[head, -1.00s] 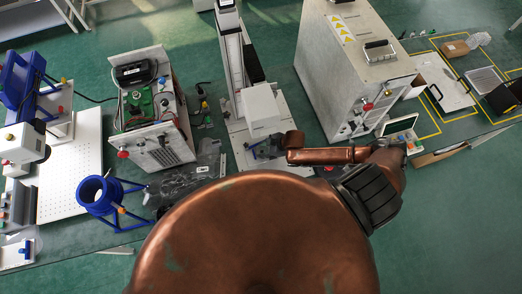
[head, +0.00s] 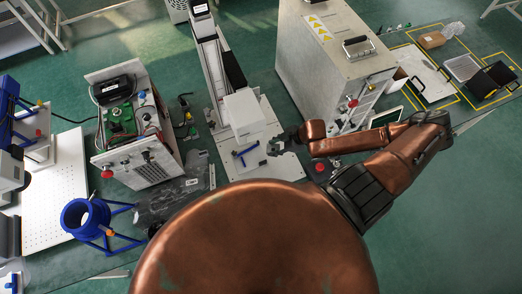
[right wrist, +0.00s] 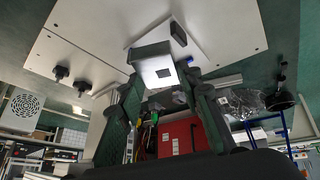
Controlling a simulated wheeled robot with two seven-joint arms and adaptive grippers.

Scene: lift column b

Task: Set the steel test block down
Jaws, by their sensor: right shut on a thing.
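My right gripper (head: 275,146) is over the light base plate of the lift column, to the right of the white carriage box (head: 243,114). In the right wrist view its two dark fingers (right wrist: 162,88) close on a pale grey block with a small dark square on its face, the steel test block (right wrist: 153,68). In the head view the block is small and mostly hidden by the fingers. I cannot tell whether it touches the plate. My left gripper is not in view.
A blue fixture (head: 245,155) stands on the plate left of the gripper. A red button (head: 320,167) is below my right forearm. A large grey cabinet (head: 335,60) stands behind it. An open electronics unit (head: 128,125) and a blue ring stand (head: 86,217) are at left.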

